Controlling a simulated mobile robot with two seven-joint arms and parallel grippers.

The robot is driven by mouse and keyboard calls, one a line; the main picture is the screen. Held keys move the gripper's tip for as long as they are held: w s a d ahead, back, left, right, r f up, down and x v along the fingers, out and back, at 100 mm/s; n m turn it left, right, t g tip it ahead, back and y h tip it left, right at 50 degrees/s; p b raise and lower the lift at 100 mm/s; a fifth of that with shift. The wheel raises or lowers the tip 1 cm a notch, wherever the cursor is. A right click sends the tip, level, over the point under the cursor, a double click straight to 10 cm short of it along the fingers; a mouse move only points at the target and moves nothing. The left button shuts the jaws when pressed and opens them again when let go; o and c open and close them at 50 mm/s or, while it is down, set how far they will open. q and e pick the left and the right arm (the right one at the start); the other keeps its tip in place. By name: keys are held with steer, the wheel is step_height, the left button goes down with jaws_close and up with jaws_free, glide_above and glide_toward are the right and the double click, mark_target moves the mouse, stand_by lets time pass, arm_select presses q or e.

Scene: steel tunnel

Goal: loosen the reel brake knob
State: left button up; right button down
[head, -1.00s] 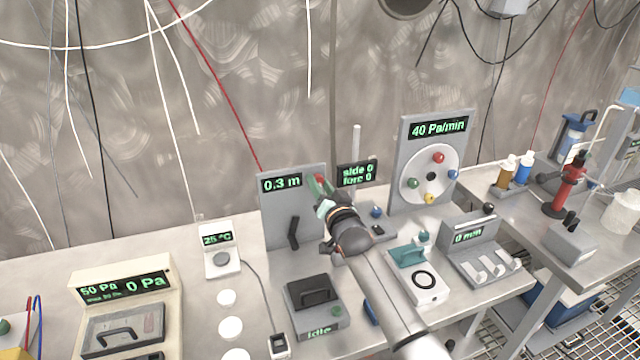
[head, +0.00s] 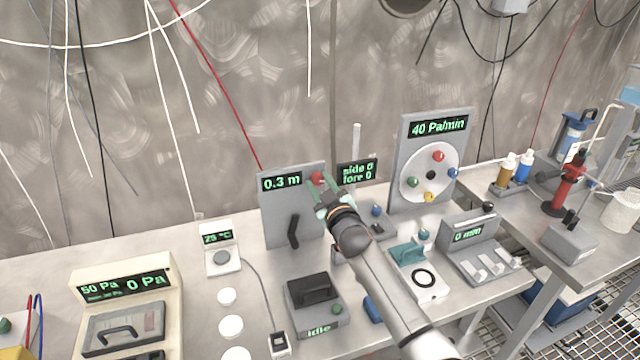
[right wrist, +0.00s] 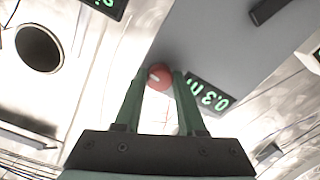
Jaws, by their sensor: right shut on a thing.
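The reel brake knob is a small red ball knob (head: 317,177) at the upper right of the grey upright panel (head: 275,215) with the "0.3 m" display. My right gripper (head: 321,180) reaches up to it with two green fingers. In the right wrist view the red knob (right wrist: 160,76) sits between the fingertips of the right gripper (right wrist: 159,80), which are shut on it. A pale mark shows on the knob's face. My left gripper is not in view.
A black crank handle (head: 293,232) is on the same panel. A dark "side 0, fore 0" display (head: 357,173) stands close to the right. A panel with a white dial (head: 430,174) is farther right. Several small devices cover the bench.

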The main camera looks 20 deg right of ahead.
steer(key=n, duration=0.5)
steer(key=shift+n, duration=0.3)
steer(key=n, duration=0.9)
steer(key=n+p, duration=0.1)
steer(key=n, duration=0.4)
stand_by(0.4)
steer(key=c, duration=0.5)
jaws_free()
